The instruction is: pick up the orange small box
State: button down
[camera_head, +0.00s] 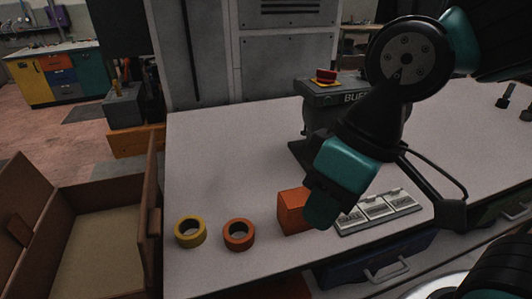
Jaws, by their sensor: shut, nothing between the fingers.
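The orange small box (292,211) stands on the grey table. It is to the right of an orange ring, and its right side is partly covered by the teal end of my wrist. My wrist is low over the table, in front of the box in this view. My gripper's fingers do not show; they are hidden behind or below the wrist, so their distance to the box cannot be told. The box rests upright on the table.
A yellow ring (190,232) and an orange ring (239,235) lie left of the box. A tray of labelled plates (378,210) is close on its right. A machine with a red button (326,76) stands behind. An open brown crate (97,247) stands at the left.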

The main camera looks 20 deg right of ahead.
aim_at(293, 222)
jog(key=u, duration=0.05)
jog(key=k, duration=0.5)
jog(key=u, duration=1.3)
jog(key=i, duration=0.8)
jog(key=z, duration=1.95)
